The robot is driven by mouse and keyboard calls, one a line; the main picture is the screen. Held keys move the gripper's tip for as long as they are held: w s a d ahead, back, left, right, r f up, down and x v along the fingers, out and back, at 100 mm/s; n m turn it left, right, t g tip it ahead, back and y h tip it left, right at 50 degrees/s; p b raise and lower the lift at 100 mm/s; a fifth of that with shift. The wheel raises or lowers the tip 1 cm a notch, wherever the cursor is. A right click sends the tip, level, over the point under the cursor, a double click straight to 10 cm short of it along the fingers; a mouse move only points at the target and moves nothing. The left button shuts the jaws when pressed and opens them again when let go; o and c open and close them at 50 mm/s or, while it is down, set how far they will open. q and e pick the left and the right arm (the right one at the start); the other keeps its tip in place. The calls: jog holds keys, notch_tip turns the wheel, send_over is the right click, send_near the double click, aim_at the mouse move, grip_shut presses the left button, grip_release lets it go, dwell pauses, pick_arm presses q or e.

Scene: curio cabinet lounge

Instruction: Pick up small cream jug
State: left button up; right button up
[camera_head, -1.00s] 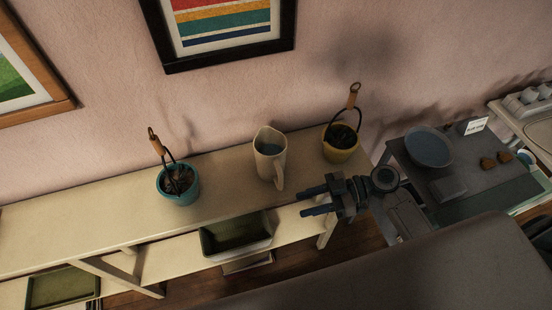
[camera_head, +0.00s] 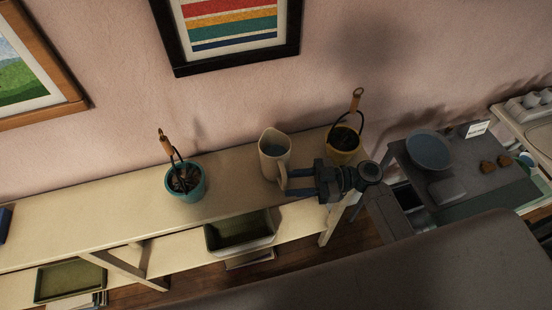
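The small cream jug (camera_head: 273,163) stands upright on the pale shelf top (camera_head: 228,197), between two small pots. Its handle faces the front right, toward my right gripper. My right gripper (camera_head: 289,182) comes in from the right at handle height. Its two dark fingers are apart, with their tips at the handle. I cannot tell whether they touch it or whether the handle lies between them. My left gripper is not in view.
A teal pot (camera_head: 185,187) stands left of the jug, and a yellow pot (camera_head: 343,148) stands close behind my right gripper. A green tray (camera_head: 240,233) sits on the lower shelf. A dark side table (camera_head: 465,195) with a blue bowl (camera_head: 429,150) is at right.

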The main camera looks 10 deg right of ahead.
jog(key=a+p, duration=0.2)
jog(key=a, duration=0.2)
jog(key=shift+w+a+r+p, duration=0.2)
jog(key=shift+r+p, duration=0.05)
jog(key=shift+p, duration=0.15)
jog(key=shift+a+f, duration=0.15)
jog(key=shift+a, duration=0.05)
jog(key=shift+c, duration=0.5)
grip_shut()
